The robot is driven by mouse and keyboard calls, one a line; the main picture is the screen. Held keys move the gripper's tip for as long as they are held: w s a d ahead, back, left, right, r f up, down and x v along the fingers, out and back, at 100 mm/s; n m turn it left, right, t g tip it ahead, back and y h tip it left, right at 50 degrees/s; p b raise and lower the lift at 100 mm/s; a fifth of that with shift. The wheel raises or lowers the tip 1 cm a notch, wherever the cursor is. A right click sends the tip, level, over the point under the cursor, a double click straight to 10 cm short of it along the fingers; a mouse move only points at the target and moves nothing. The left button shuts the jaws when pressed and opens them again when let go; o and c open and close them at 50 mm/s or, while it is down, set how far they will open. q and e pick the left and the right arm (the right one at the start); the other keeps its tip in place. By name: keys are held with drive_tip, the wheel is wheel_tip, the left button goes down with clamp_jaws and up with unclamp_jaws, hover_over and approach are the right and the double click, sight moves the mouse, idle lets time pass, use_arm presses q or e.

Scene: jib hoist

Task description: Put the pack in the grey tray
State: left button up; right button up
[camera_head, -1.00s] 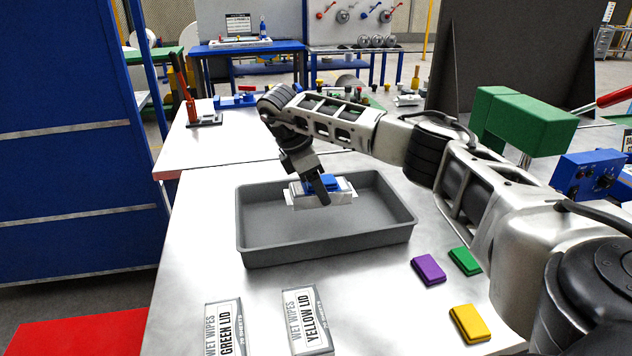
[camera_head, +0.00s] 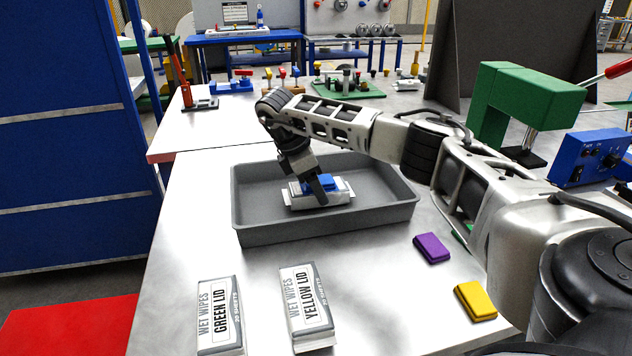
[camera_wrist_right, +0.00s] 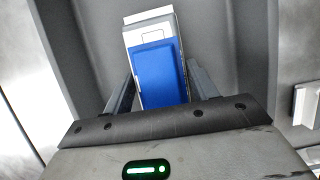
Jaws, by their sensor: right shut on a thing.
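The pack is white and grey with a blue lid on top; in the head view the pack (camera_head: 333,196) is inside the grey tray (camera_head: 330,226), around its middle. My right gripper (camera_head: 320,190) reaches down from above and is shut on the pack. In the right wrist view the blue lid (camera_wrist_right: 158,75) lies between the two fingers of my right gripper (camera_wrist_right: 160,92), with the white end of the pack beyond it. Whether the pack's underside touches the tray floor is hard to tell. My left gripper is not in view.
Two wipes packs, labelled green lid (camera_head: 220,312) and yellow lid (camera_head: 307,305), stand in front of the tray. Purple (camera_head: 432,248) and yellow (camera_head: 475,301) lids lie to the right, and a green one is mostly hidden by my arm. A green vise-like block (camera_head: 530,95) stands at right.

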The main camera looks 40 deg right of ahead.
drive_tip(key=shift+f, duration=0.2)
idle(0.5)
drive_tip(key=o, duration=1.1)
drive_tip(key=shift+r, duration=0.1)
drive_tip(key=v, duration=0.8)
drive_tip(key=shift+b, duration=0.35)
use_arm(q)
drive_tip(key=p, duration=0.2)
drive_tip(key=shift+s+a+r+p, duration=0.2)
drive_tip(key=shift+p, duration=0.15)
use_arm(e)
drive_tip(key=v, duration=0.7)
drive_tip(key=shift+a+r, duration=0.15)
drive_tip(key=shift+r, duration=0.25)
